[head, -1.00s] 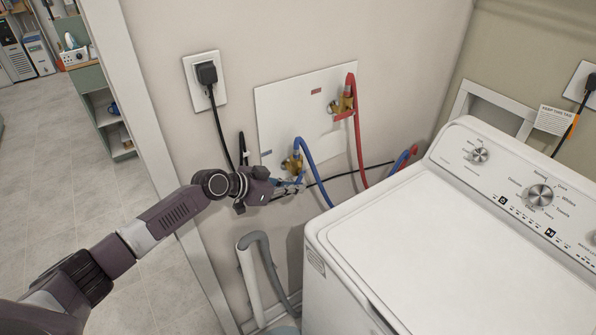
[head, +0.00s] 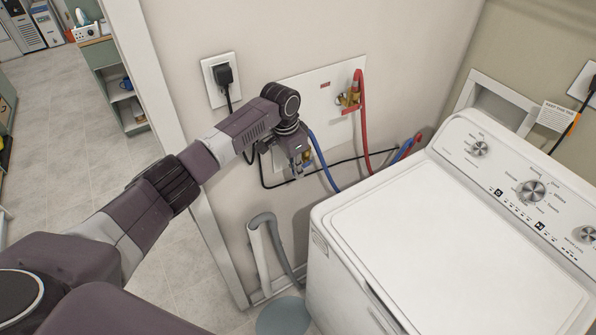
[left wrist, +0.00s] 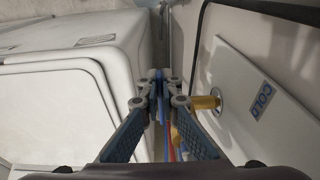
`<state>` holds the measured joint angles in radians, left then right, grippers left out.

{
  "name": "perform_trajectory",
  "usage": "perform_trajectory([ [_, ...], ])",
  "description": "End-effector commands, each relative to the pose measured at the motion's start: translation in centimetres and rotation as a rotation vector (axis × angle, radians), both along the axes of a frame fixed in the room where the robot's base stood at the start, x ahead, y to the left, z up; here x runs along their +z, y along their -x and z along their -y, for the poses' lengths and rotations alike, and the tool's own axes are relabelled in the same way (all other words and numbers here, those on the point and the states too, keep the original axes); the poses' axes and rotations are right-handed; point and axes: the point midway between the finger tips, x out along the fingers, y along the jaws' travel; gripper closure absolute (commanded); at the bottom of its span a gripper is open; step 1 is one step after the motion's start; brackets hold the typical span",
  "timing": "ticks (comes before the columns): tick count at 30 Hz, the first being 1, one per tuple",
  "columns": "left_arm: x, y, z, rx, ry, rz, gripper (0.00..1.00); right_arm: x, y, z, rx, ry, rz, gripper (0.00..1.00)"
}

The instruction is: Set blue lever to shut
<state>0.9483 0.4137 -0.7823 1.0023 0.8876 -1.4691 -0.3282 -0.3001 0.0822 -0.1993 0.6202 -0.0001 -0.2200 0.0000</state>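The cold supply valve is brass and shows beside the "COLD" label (left wrist: 263,100) in the left wrist view (left wrist: 207,102). In the head view my left gripper (head: 297,172) covers most of it. The blue hose (head: 323,162) runs down from there to the right. I cannot make out the blue lever clearly in either view. My left gripper's fingertips come together (left wrist: 161,83) in the left wrist view, just left of the brass valve. My right gripper is in neither view.
The red hose (head: 362,125) and its brass valve (head: 350,97) are up and right on the white wall panel (head: 318,92). The white washer (head: 440,240) stands close on the right. A grey drain hose (head: 277,245) and black cable (head: 232,95) are nearby.

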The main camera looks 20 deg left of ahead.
Motion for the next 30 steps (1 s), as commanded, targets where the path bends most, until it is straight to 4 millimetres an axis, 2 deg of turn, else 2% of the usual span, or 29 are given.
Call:
perform_trajectory([
  [13,0.67,-0.01,0.03,0.000,-0.100,-0.129,1.00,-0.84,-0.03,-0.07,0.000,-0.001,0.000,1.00],
  [30,0.74,0.06,0.04,-0.002,-0.114,-0.147,1.00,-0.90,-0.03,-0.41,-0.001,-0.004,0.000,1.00],
])
